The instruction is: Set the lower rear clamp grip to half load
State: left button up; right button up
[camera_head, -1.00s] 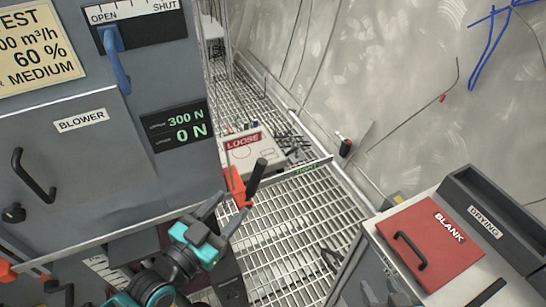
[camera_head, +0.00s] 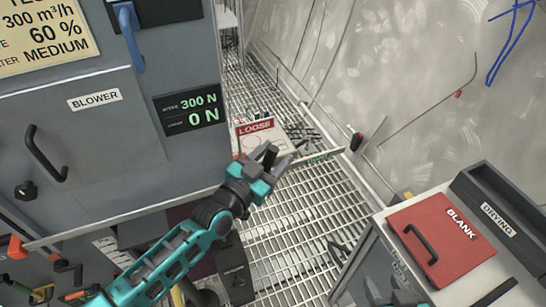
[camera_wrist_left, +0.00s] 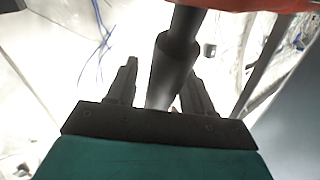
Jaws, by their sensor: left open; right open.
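My left gripper (camera_head: 281,156) is open, at the end of the teal arm, by the right end of a long pale bar. In the left wrist view its two fingers stand on either side of a dark, thick handle (camera_wrist_left: 175,60); contact cannot be told. An orange part (camera_wrist_left: 255,4) crosses the top there. In the head view my gripper hides most of this clamp. The display (camera_head: 190,109) on the grey cabinet reads 300 N on the upper line and 0 N below. My right gripper (camera_head: 383,288) shows only partly at the lower edge, open.
A white board marked LOOSE (camera_head: 256,133) lies behind my left gripper. Another orange clamp (camera_head: 17,246) is at the bar's left end. A red BLANK lid (camera_head: 440,243) and a DRYING bin (camera_head: 497,213) stand at the right. Grated floor (camera_head: 300,220) lies between.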

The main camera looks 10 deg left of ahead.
pick_arm(q)
jog(key=shift+c, duration=0.2)
grip_shut()
dwell(0.3)
